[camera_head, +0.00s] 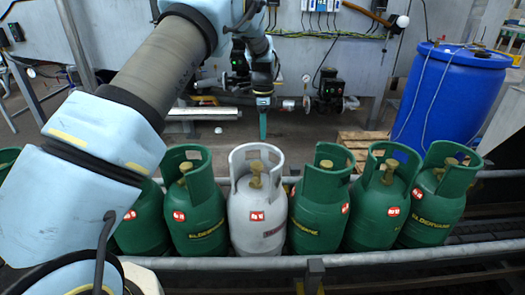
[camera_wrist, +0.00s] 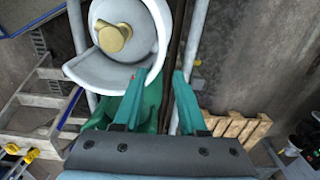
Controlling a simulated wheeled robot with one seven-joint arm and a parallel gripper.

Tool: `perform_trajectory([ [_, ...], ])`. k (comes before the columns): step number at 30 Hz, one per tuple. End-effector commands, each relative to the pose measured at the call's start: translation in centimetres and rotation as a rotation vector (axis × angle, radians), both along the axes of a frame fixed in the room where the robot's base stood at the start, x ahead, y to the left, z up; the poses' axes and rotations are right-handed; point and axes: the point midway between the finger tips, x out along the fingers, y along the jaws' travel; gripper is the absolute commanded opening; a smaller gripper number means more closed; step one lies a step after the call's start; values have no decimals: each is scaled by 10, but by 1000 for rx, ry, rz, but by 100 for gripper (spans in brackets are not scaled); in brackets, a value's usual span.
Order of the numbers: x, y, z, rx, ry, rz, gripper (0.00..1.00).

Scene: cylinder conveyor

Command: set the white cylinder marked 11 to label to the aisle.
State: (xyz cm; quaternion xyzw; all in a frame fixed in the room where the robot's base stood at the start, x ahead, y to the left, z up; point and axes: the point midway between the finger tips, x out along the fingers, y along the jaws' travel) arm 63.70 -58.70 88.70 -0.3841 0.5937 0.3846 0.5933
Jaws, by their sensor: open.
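The white cylinder (camera_head: 257,215) stands upright in the row of green cylinders in the head view. It has a brass valve inside a white collar and a small red label; I cannot read a number 11 on it. In the wrist view its white collar (camera_wrist: 158,50) and brass valve (camera_wrist: 113,37) show from above. My gripper (camera_head: 263,135) hangs above and behind the white cylinder in the head view, with nothing in it. In the wrist view my gripper (camera_wrist: 159,76) is open, its green fingers beside the collar's rim. I cannot tell whether one touches it.
Green cylinders stand close on both sides, one to the left (camera_head: 195,215) and one to the right (camera_head: 318,215). A metal rail (camera_head: 400,257) runs along the front. A wooden pallet (camera_head: 362,142) and blue drum (camera_head: 445,95) stand behind. Steps (camera_wrist: 30,115) show in the wrist view.

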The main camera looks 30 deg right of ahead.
Motion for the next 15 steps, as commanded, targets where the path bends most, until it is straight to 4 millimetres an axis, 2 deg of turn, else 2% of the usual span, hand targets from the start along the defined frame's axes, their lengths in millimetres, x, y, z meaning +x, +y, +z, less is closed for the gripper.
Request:
perform_trajectory([
  [9,0,1,-57,3,1,4,41],
  [15,0,1,-83,1,1,3,41],
])
